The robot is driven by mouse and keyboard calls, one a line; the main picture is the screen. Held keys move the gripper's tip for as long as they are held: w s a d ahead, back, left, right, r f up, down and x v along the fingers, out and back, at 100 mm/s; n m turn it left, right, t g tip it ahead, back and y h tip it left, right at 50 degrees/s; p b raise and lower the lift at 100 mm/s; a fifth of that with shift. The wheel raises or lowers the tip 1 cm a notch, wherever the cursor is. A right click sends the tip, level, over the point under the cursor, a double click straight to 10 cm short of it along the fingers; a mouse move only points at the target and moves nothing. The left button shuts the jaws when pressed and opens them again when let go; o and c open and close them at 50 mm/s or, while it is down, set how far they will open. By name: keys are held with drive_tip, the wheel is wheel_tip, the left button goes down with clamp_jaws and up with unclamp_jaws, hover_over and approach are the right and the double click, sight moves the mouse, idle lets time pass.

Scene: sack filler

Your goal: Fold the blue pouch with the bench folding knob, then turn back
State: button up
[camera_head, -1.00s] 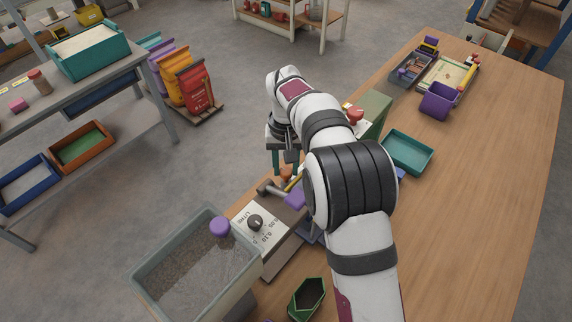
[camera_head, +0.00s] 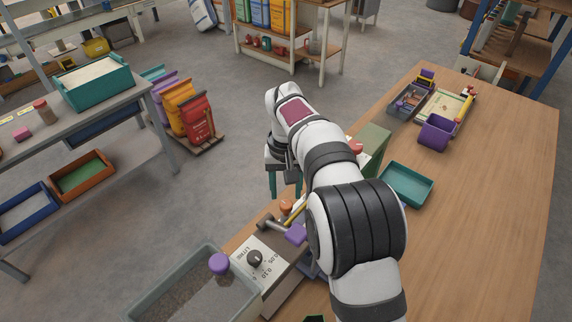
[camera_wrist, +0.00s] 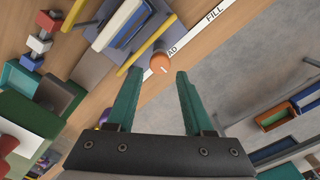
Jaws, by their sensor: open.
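My gripper (camera_wrist: 157,76) is open and empty, its two teal fingers pointing down toward the bench. In the wrist view an orange knob (camera_wrist: 160,63) lies just beyond the gap between the fingertips. The same knob seems to show in the head view (camera_head: 286,206), below the gripper (camera_head: 285,192). A blue item with pale edges (camera_wrist: 127,24), probably the blue pouch, sits in a grey-blue fixture left of the knob in the wrist view. A yellow rod (camera_wrist: 131,42) runs beside it. The pouch is mostly hidden behind my arm in the head view.
A green box (camera_head: 372,148) with a red knob (camera_head: 356,146) stands beyond my arm. A teal tray (camera_head: 408,184) lies right.

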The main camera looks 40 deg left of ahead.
sight(286, 203)
wheel_tip(286, 203, up, 12)
idle(0.4)
drive_tip(key=d+r+m, duration=0.2)
drive_tip(key=d+m, duration=0.1)
drive_tip(key=d, duration=0.8)
drive_tip(key=d+r+m, duration=0.2)
drive_tip(key=d+m, duration=0.1)
drive_tip(key=d, duration=0.8)
drive_tip(key=s+d+f+m+y, duration=0.1)
drive_tip(key=s+d+f+m, duration=0.3)
drive_tip(key=s+d, duration=0.3)
drive_tip(key=s+d+f+m, duration=0.3)
drive_tip(key=s+d+f, duration=0.2)
drive_tip(key=s, duration=0.7)
drive_tip(key=d, duration=0.2)
drive_tip(key=shift+s+d+f+m+y, duration=0.15)
drive_tip(key=shift+d+f+m+y, duration=0.1)
drive_tip(key=shift+d+m+y, duration=0.15)
